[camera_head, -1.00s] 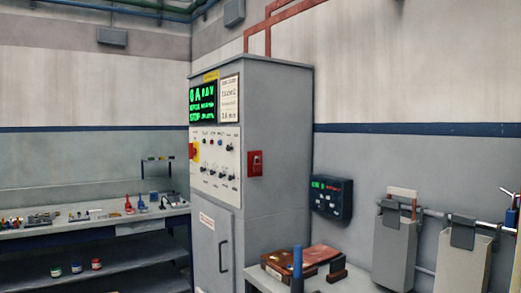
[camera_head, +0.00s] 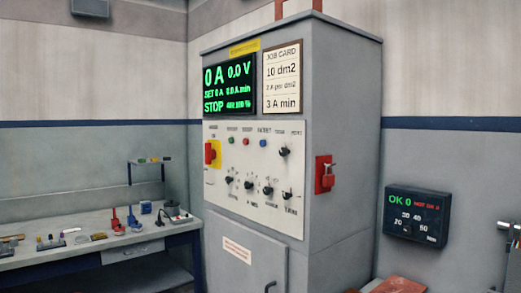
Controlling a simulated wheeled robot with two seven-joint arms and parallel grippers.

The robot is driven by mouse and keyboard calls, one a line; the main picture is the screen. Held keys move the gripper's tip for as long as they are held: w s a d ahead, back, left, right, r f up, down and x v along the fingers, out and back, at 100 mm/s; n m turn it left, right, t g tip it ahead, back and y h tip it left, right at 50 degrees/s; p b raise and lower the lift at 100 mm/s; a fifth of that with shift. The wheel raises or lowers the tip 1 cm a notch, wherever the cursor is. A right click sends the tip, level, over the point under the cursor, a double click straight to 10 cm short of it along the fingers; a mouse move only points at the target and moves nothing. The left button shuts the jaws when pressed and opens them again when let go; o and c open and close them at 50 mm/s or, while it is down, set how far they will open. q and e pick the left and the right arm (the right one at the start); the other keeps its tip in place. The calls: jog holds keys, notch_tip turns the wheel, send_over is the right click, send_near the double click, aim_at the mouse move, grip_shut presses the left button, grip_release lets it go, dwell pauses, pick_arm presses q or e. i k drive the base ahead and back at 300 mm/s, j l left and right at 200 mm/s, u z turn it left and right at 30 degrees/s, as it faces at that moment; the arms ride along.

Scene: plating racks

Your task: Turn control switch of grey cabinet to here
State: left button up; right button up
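The grey cabinet (camera_head: 345,105) stands upright at the centre. Its front has a pale control panel (camera_head: 222,203) with several black knobs, one at the upper right (camera_head: 285,151) and a row lower down (camera_head: 268,190). A red switch on a yellow plate (camera_head: 212,153) sits at the panel's left edge. Small green, red and blue buttons line the top of the panel. The display (camera_head: 229,83) above reads 0 A, 0.0 V and STOP. Which knob is the control switch, I cannot tell from the labels. Neither of my grippers is in view.
A job card (camera_head: 282,77) is beside the display. A red box (camera_head: 325,174) sticks out from the cabinet's right side. A dark wall unit (camera_head: 416,216) reads OK 0. A workbench (camera_head: 75,255) with small tools stands at left; a reddish object (camera_head: 400,285) is at the bottom.

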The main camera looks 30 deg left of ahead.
aim_at(283, 151)
jog(key=i+j, duration=0.1)
jog(key=j, duration=0.3)
jog(key=i+j, duration=0.15)
jog(key=j, duration=0.3)
jog(key=i+j, duration=0.1)
jog(key=j, duration=0.3)
jog(key=i+j, duration=0.1)
jog(key=j, duration=0.3)
